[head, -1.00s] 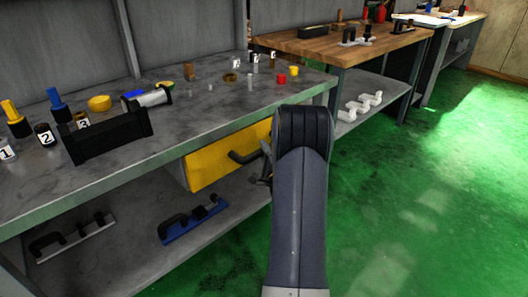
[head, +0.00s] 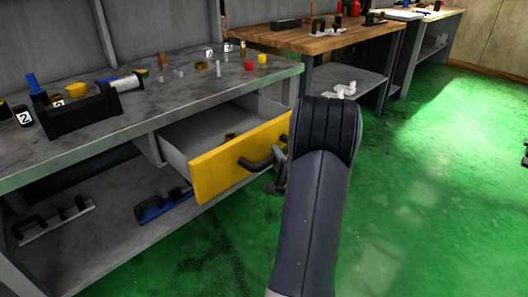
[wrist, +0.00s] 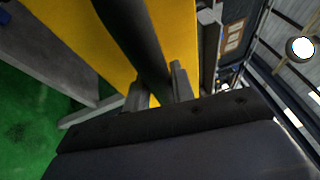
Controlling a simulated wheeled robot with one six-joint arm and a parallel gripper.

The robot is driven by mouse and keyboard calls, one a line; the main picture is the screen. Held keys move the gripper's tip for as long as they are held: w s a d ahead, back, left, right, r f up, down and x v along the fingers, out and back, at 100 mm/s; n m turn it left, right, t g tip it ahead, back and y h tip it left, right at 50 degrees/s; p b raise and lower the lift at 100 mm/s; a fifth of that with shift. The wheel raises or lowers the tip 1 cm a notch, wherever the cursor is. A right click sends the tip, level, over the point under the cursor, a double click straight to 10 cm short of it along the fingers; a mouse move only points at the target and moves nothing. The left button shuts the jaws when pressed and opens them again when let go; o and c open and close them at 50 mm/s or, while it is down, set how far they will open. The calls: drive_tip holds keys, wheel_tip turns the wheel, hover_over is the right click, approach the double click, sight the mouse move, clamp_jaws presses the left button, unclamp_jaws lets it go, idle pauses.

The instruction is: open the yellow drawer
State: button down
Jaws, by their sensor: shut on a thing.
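The yellow drawer (head: 225,168) stands pulled out from under the grey workbench, and its open top shows a grey inside with a small brownish thing in it. Its black handle (head: 262,162) is on the yellow front. My gripper (head: 279,180) is at the right end of the handle, partly hidden behind my arm. In the wrist view, the fingers of my gripper (wrist: 160,90) are closed around the dark handle (wrist: 135,45), in front of the yellow drawer front (wrist: 75,40).
The grey workbench (head: 130,125) carries a black toolbox (head: 80,112), numbered jars and small coloured parts. A blue tool (head: 163,205) and a grey one (head: 50,222) lie on its lower shelf. A wooden-topped bench (head: 300,38) stands behind.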

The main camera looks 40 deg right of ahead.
drive_tip(key=shift+s+d, duration=0.2)
drive_tip(key=shift+s, duration=1.85)
drive_tip(key=c, duration=1.2)
unclamp_jaws()
drive_tip(key=p+v, duration=0.1)
drive_tip(key=v, duration=0.9)
drive_tip(key=shift+s+a, duration=0.15)
drive_tip(key=shift+s, duration=0.15)
drive_tip(key=shift+f, duration=0.15)
drive_tip(key=b+x, duration=0.1)
drive_tip(key=x, duration=1)
drive_tip(key=shift+w, duration=0.3)
